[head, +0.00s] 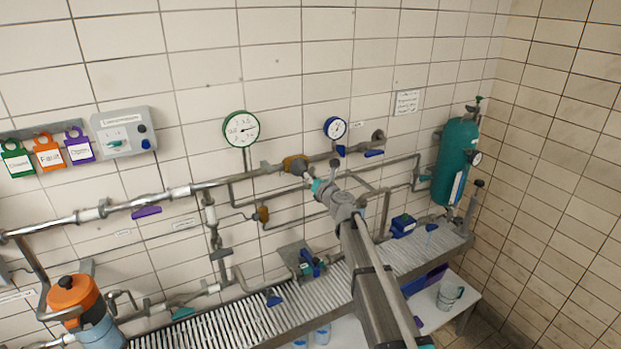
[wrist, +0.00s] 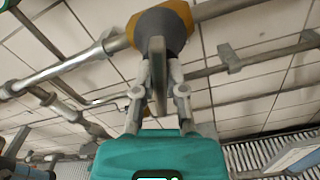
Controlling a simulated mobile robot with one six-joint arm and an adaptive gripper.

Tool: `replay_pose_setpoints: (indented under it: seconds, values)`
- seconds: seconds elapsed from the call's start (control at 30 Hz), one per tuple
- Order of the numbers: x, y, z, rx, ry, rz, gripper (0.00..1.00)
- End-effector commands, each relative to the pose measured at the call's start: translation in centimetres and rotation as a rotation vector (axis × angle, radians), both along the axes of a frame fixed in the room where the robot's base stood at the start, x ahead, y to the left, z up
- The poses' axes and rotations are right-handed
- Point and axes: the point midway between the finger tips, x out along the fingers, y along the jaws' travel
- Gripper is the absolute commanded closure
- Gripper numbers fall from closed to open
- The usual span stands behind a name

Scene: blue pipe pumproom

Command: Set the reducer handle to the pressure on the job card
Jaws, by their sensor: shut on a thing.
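The reducer (head: 295,163), a yellow-brown and grey body, sits in the upper pipe run below the gauges; it fills the top of the wrist view (wrist: 160,24). Its grey handle (wrist: 156,52) stands out toward the wrist camera. My gripper (wrist: 158,82) is shut on the handle, one finger on each side; in the head view my gripper (head: 309,178) hides most of the handle. A green-rimmed gauge (head: 241,128) and a blue-rimmed gauge (head: 335,128) are above the pipe. A white card (head: 407,102) hangs on the wall, its text too small to read.
A slatted grey bench (head: 240,322) runs below the pipes. A teal cylinder (head: 456,160) stands at the right, an orange-topped vessel (head: 73,294) at the lower left. Coloured tags (head: 47,153) and a grey panel (head: 124,133) are on the left wall.

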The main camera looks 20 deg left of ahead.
Motion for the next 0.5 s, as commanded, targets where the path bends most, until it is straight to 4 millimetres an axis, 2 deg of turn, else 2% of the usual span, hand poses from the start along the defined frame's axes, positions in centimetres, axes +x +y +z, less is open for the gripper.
replay_pose_setpoints:
  seconds: [0.37, 0.4, 0.5]
  values:
    - [0.20, -0.04, 0.05, 0.009, 0.008, -0.003, 1.00]
    - [0.21, -0.04, 0.06, 0.008, 0.008, -0.003, 0.83]
    - [0.20, -0.05, 0.05, 0.007, 0.008, -0.003, 0.64]
